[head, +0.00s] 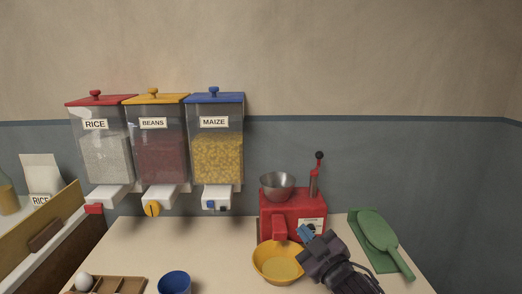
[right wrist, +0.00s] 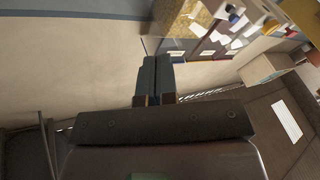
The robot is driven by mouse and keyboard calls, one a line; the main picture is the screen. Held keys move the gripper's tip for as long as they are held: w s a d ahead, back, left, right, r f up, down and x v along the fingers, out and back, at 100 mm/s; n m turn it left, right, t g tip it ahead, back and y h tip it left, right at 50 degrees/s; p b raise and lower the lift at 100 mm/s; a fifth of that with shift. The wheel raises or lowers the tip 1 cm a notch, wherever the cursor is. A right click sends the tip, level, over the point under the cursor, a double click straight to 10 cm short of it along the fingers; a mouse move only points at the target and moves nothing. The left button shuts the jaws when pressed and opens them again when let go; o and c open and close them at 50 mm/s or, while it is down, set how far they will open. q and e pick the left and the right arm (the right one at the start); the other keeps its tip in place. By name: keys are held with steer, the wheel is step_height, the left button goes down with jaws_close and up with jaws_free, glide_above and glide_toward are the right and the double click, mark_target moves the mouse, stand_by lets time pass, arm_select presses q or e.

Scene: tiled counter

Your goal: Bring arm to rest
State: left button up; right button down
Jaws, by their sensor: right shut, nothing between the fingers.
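My right gripper (head: 306,236) is low in the head view, in front of the red grinder (head: 292,203) and over the right rim of the yellow bowl (head: 266,262). Whether it touches either one I cannot tell. In the right wrist view its two fingers (right wrist: 156,77) are together with nothing between them. The grinder has a metal hopper on top and a crank with a black knob. The yellow bowl stands below the grinder's front and looks to have something yellow in its bottom. My left gripper is not in view.
Rice (head: 106,155), beans (head: 160,155) and maize (head: 217,155) dispensers hang on the wall. A green board or scoop (head: 377,232) lies right of my gripper. A blue cup (head: 174,283) and a wooden tray (head: 125,285) with an egg-like thing stand at the front. The counter's left middle is clear.

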steer(key=s+d+f+m+g+h+p, duration=0.1)
steer(key=s+d+f+m+g+h, duration=0.1)
steer(key=s+d+f, duration=0.3)
steer(key=s+d+f+m+g+h+p, duration=0.1)
steer(key=s+d+f, duration=0.5)
steer(key=s+f, duration=0.6)
steer(key=s+d+f+m+g+h+p, duration=0.1)
steer(key=s+d+f+m+g+h, duration=0.2)
steer(key=s+f, duration=0.6)
steer(key=s+d+m+h, duration=0.2)
steer(key=s+d+m, duration=0.1)
steer(key=s, duration=0.5)
steer(key=shift+s+d+m+g, duration=0.15)
steer(key=shift+m+g, duration=0.25)
steer(key=shift+m, duration=0.1)
